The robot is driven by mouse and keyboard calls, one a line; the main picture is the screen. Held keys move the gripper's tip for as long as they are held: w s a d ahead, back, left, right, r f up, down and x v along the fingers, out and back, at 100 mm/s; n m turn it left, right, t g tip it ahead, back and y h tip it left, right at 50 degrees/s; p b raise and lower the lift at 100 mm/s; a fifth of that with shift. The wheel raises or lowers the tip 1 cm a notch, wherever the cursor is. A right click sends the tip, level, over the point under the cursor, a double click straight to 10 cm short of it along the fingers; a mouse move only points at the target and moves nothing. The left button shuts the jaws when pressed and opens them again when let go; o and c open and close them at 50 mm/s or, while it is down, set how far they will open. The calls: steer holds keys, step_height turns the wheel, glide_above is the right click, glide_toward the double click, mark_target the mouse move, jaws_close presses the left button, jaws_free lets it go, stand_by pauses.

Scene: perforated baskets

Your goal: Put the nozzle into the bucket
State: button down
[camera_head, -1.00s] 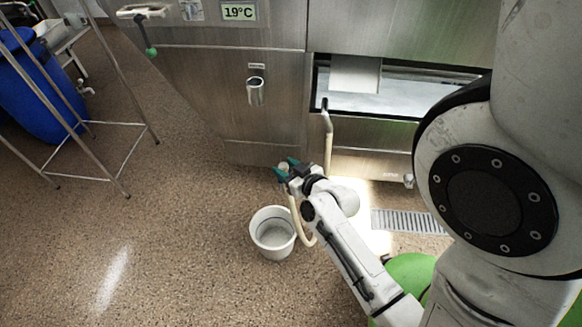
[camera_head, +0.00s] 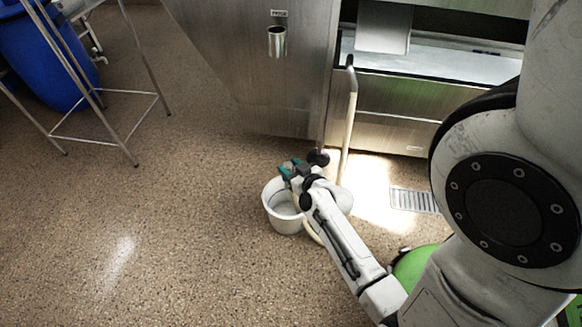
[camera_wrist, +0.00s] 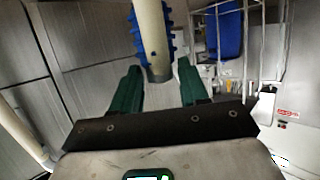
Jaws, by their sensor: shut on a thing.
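The white bucket (camera_head: 276,222) stands upright on the floor, left of my forearm. My gripper (camera_head: 288,170), with green fingers, is over the bucket's back rim. In the wrist view my gripper (camera_wrist: 158,78) is shut on the nozzle (camera_wrist: 153,40), a beige tube end flanked by blue ridged parts. The nozzle is not clear in the head view. My gripper and wrist hide the back right of the bucket, and I cannot tell whether the nozzle is inside the rim.
A beige hose (camera_head: 350,115) hangs down the steel machine (camera_head: 260,90) behind the bucket, and a lower part passes beside my forearm. A metal stand (camera_head: 112,142) and a blue barrel (camera_head: 40,65) are at upper left. The left floor is clear. A drain grate (camera_head: 414,200) lies right.

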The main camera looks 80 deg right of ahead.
step_height(320, 180, down, 10)
steer(key=b, duration=0.9)
steer(key=shift+f, duration=0.2)
steer(key=shift+c, duration=2.4)
jaws_free()
steer(key=shift+f, duration=0.1)
steer(key=shift+a, duration=0.1)
steer(key=p+v, duration=0.3)
steer(key=v, duration=0.7)
steer(key=shift+s+r+p, duration=0.2)
steer(key=shift+s+p, duration=0.1)
steer(key=shift+p, duration=0.05)
steer(key=shift+a, duration=0.1)
